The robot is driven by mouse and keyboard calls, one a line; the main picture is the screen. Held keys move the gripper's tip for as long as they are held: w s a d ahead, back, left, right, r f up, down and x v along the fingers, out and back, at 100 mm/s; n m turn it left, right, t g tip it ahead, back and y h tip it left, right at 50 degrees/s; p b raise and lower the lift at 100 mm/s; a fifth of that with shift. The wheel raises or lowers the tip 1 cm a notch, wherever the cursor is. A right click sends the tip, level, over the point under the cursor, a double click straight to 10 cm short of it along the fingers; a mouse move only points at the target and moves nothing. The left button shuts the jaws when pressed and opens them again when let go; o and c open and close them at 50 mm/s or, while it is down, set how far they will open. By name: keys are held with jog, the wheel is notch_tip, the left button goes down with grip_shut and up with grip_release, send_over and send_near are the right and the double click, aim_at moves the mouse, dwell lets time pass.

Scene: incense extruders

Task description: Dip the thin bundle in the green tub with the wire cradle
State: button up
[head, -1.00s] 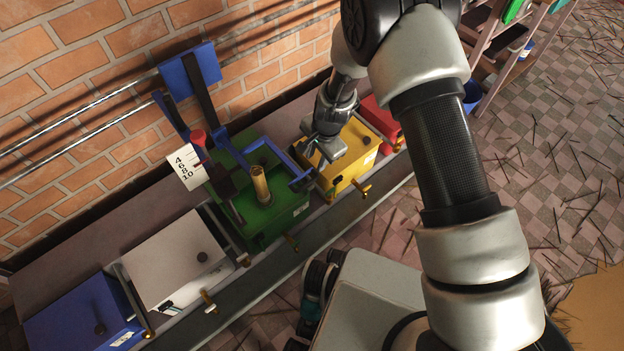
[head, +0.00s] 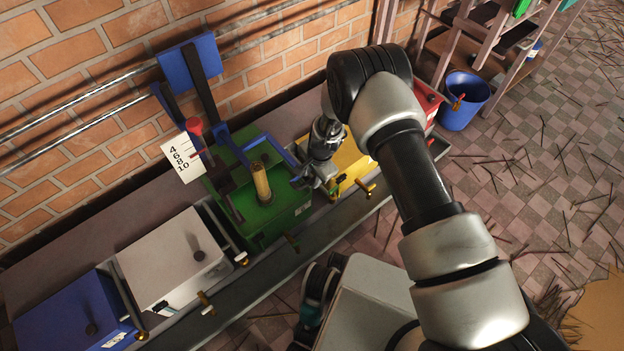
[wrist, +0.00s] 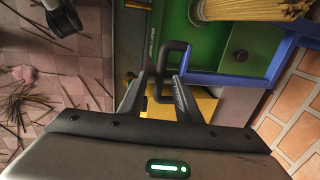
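The green tub (head: 285,215) stands open in the row of tubs. A thin tan bundle (head: 262,182) stands upright in it; its end also shows in the wrist view (wrist: 235,10). A blue frame (head: 283,156), seemingly the wire cradle, spans the tub's right side and shows in the wrist view (wrist: 225,79). A dark bent handle (wrist: 160,75) meets the frame's end. My gripper (wrist: 163,78) is at this end, with its two fingers apart and the handle between them. I see no clear grip on it. In the head view my gripper (head: 318,180) is beside the tub's right edge.
A yellow tub (head: 352,160) lies just right of my gripper, with a red tub beyond it. White (head: 165,262) and blue (head: 75,315) tubs stand at left. A raised blue lid (head: 190,62), a numbered card (head: 183,158) and a brick wall are behind. Brass taps line the front.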

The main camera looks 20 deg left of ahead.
jog(key=shift+a+f, duration=0.1)
jog(key=shift+f, duration=0.35)
jog(key=shift+c, duration=0.3)
grip_shut()
jog(key=shift+r, duration=0.15)
notch_tip(320, 180, up, 17)
jog(key=p, duration=0.8)
jog(key=shift+o, duration=0.3)
grip_release()
